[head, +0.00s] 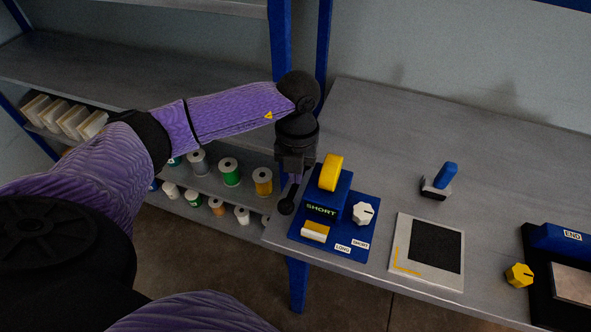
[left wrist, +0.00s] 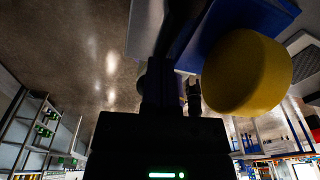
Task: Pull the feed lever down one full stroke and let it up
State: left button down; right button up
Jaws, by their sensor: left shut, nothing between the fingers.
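The blue tape dispenser (head: 335,235) stands at the table's front left, with a yellow roll (head: 331,172) on top and a green-lit sign reading SHORT. A dark rod with a round black knob (head: 286,206), apparently the feed lever, shows at its left side, pointing down toward the front. My left gripper (head: 296,177) is shut and empty just above the knob, left of the roll; I cannot tell whether it touches the lever. In the left wrist view the yellow roll (left wrist: 245,73) is large beside the dark fingers (left wrist: 176,95). My right gripper is out of view.
A white dial (head: 363,213) sits on the dispenser's base. To the right are a grey-and-black pad (head: 432,249), a blue-handled block (head: 440,180) and a yellow knob (head: 519,275). Shelves with spools (head: 230,172) stand left, beyond the table edge. The back of the table is clear.

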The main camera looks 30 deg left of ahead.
pick_arm(q)
jog(key=shift+f+b, duration=0.3)
jog(key=shift+f, duration=0.55)
jog(key=shift+r, duration=0.25)
jog(key=shift+w+a+r+b, duration=0.2)
jog(key=shift+w+a+r, duration=0.1)
jog(key=shift+w, duration=0.35)
jog(key=shift+w+a+r+b, duration=0.2)
jog(key=shift+w+a, duration=0.1)
jog(key=shift+w, duration=0.35)
notch_tip(320, 180, up, 10)
jog(key=p, duration=0.2)
jog(key=shift+w+a, duration=0.2)
jog(key=shift+w, duration=0.25)
